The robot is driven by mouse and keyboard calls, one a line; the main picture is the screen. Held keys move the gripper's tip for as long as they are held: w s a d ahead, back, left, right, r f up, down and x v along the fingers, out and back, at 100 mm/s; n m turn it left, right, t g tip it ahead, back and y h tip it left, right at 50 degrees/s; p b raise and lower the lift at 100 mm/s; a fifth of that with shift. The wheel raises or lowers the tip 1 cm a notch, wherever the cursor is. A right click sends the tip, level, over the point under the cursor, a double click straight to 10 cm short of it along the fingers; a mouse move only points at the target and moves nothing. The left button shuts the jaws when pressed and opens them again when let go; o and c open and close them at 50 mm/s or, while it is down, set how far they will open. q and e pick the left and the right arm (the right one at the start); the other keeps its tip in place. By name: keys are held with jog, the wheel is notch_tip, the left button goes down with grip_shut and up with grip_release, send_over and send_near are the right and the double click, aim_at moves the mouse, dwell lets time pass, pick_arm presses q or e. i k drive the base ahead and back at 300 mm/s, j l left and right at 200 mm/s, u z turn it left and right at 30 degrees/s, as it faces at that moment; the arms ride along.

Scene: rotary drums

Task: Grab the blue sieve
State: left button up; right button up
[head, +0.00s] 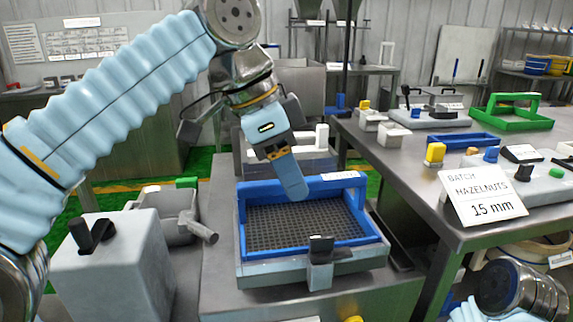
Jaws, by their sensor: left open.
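The blue sieve (292,228) is a rectangular blue frame with a dark mesh floor. It sits in a grey holder (262,273) on a metal bench, with a clamp-like block at its front edge. My left gripper (290,183) comes down from above, with its light-blue finger over the back part of the sieve. The finger overlaps the sieve's back wall in the picture; I cannot tell whether it touches. The gripper is open, seen side-on, so the second finger is mostly hidden. My right gripper is out of view.
A metal table (400,165) on the right holds a green sieve frame (515,113), a smaller blue frame (465,141) and a sign reading "BATCH HAZELNUTS 15 mm" (484,195). A grey box with a black handle (115,265) stands left of the bench. White handles (320,137) rise behind the sieve.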

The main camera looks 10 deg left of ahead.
aim_at(271, 224)
jog(key=k, duration=1)
